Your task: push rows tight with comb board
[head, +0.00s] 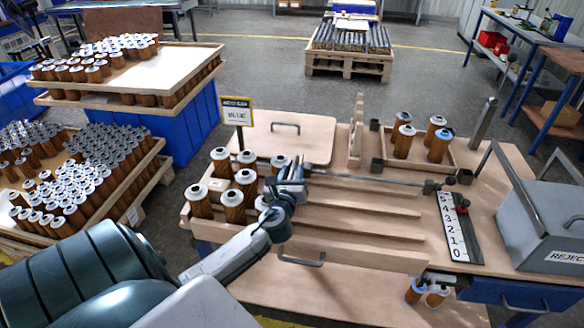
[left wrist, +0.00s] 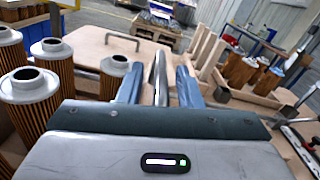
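Several brown pleated filter cartridges with pale caps (head: 233,204) stand upright at the left end of a wooden tray with long slats (head: 370,211); they also show in the left wrist view (left wrist: 30,88). A flat wooden board with a handle (head: 290,137) lies behind them; I cannot tell if it is the comb board. An upright slatted wooden piece (head: 357,130) stands right of it. My left gripper (head: 291,172) is beside the cartridges, at the left end of a long metal rod (head: 375,180). Its fingers are apart, with a shiny metal piece (left wrist: 159,78) between them and gaps on both sides. My right gripper is not visible.
A small tray of cartridges (head: 447,161) stands at the back right. A numbered scale (head: 453,228) and grey reject box (head: 548,222) are at the right. Loaded pallets (head: 125,185) are at the left. A sign (head: 237,111) stands behind the cartridges.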

